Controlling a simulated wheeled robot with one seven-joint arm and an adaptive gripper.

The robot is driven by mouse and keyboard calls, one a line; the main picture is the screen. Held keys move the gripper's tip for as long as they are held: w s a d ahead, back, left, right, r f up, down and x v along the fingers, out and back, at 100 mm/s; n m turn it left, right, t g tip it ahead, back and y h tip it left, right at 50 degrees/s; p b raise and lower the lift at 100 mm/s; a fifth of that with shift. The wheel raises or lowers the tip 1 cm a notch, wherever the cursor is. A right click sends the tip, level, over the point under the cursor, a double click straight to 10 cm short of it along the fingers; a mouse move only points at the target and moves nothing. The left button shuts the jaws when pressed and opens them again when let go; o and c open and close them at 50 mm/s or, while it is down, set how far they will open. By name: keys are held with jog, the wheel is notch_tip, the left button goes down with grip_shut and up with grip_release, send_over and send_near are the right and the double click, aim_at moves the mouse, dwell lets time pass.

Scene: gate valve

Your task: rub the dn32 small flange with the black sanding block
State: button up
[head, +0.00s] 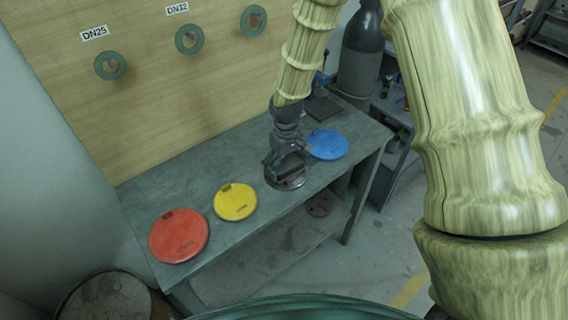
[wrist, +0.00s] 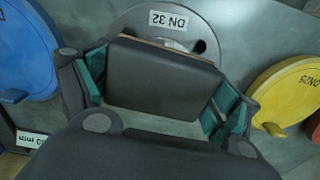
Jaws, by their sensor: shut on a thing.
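The small flange is a round grey metal disc (head: 291,184) on the bench, between the blue and yellow discs. In the wrist view the flange (wrist: 142,18) carries a DN 32 label and a bolt hole. My gripper (wrist: 158,92) is shut on the black sanding block (wrist: 165,80), with a green-padded finger at each side of it. The block covers much of the flange in the wrist view. In the head view my gripper (head: 287,160) points down right over the flange. I cannot tell whether the block touches the flange face.
A blue disc (head: 328,144) lies just right of the flange; a yellow disc (head: 235,201) and red disc (head: 179,235) lie left on the bench (head: 150,197). Green rings (head: 189,39) hang on the wooden board behind. A dark flat piece (head: 323,108) lies at the back right.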

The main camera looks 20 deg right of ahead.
aim_at(285, 162)
notch_tip(285, 162, up, 4)
jog(key=shift+a+p, duration=0.15)
jog(key=shift+p, duration=0.75)
jog(key=shift+d+r+p, duration=0.25)
jog(key=shift+r+p, duration=0.6)
jog(key=shift+r, duration=0.3)
jog(key=shift+a+r+p, duration=0.2)
jog(key=shift+r+p, duration=0.5)
jog(key=shift+r, duration=0.35)
jog(key=shift+d+f, duration=0.1)
jog(key=shift+d, duration=0.05)
